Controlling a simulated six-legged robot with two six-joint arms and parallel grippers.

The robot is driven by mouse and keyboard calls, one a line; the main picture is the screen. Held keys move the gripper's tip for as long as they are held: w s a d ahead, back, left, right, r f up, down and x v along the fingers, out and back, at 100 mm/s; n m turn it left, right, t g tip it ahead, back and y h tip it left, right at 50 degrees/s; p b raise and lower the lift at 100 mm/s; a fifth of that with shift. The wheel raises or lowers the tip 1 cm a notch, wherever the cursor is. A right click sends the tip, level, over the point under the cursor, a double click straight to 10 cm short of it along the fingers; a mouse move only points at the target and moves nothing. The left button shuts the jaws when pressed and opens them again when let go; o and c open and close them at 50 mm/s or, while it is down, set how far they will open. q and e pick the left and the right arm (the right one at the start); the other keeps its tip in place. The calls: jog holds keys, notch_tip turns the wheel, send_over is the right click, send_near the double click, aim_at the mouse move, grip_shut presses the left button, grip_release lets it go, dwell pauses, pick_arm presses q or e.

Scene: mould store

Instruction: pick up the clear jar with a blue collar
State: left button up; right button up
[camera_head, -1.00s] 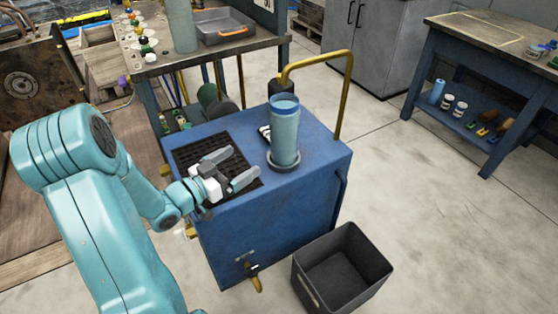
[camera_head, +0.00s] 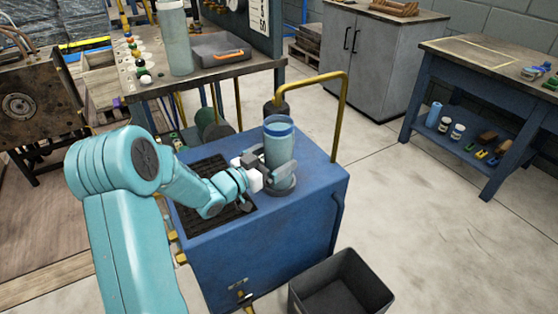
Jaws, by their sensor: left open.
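The clear jar with a blue collar (camera_head: 279,139) stands upright in a dark round ring on top of the blue cabinet (camera_head: 310,178). The blue collar is near its top. My left gripper (camera_head: 282,168) is at the jar's lower part with its fingers spread, one on the far side and one on the near side. The near finger hides part of the jar's base. I cannot tell whether the fingers touch the jar. My right gripper is not in view.
A brass rail (camera_head: 343,110) rises behind the jar at the cabinet's right edge. A black grate (camera_head: 222,216) lies under my left arm. A dark open bin (camera_head: 340,290) stands on the floor in front. A workbench (camera_head: 215,73) with another tall jar (camera_head: 174,40) is behind.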

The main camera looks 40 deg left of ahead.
pick_arm(q)
jog(key=shift+w, duration=0.9)
jog(key=c, duration=1.3)
jog(key=shift+r, duration=0.15)
jog(key=c, duration=0.3)
